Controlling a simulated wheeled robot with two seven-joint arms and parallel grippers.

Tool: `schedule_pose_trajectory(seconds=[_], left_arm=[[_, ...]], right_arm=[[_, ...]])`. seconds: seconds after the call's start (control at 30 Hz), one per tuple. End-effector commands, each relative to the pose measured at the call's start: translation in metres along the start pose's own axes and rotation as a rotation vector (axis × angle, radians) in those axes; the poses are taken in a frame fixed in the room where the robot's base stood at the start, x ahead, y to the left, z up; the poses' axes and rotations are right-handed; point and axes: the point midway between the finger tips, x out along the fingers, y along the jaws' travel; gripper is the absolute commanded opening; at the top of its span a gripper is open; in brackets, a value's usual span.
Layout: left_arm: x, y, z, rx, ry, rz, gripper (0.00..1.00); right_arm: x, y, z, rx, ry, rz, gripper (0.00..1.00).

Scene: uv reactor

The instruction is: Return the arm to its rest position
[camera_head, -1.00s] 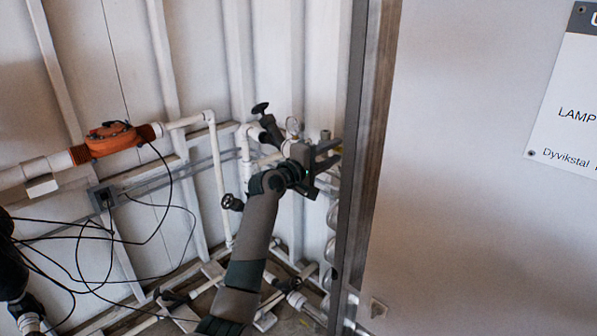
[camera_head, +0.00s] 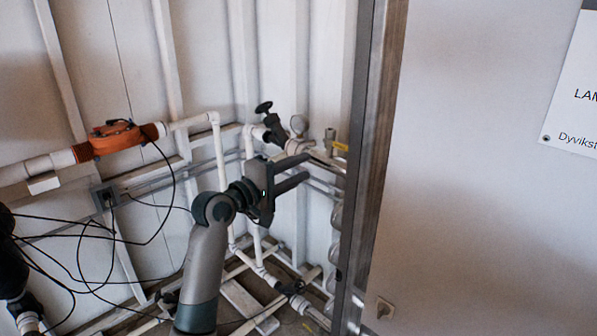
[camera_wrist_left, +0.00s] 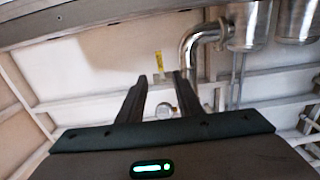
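My left gripper (camera_head: 304,168) is in the middle of the head view, its arm rising from the bottom edge. Its two dark fingers are apart and point right, with nothing between them. In the left wrist view the fingers of the gripper (camera_wrist_left: 161,82) also stand apart and empty. My right gripper is not in view.
A large grey cabinet panel (camera_head: 470,180) with a metal edge (camera_head: 365,150) stands right of the gripper. An orange pipe fitting (camera_head: 115,139) is at left, with loose black cables (camera_head: 90,228) below. Steel piping (camera_wrist_left: 193,50) shows in the left wrist view.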

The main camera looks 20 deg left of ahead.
Motion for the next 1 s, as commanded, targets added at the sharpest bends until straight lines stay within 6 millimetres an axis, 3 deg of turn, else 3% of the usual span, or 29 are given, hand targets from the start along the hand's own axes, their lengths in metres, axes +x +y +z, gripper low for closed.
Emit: schedule_pose_trajectory(seconds=[0.53, 0.67, 0.77, 0.87, 1.0], left_arm=[[-0.001, -0.001, 0.000, 0.000, 0.000, -0.001, 0.32], [0.003, -0.013, -0.001, 0.006, 0.007, -0.017, 0.32], [0.008, -0.037, -0.004, 0.022, 0.020, -0.048, 0.32], [0.015, -0.077, -0.006, 0.051, 0.038, -0.099, 0.32], [0.022, -0.154, -0.007, 0.119, 0.065, -0.199, 0.32]], right_arm=[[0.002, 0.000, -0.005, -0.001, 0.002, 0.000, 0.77], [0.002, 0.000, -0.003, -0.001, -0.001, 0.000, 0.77], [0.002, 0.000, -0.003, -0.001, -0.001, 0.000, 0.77], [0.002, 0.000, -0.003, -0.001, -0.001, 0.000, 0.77], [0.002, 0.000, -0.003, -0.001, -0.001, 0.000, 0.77]])
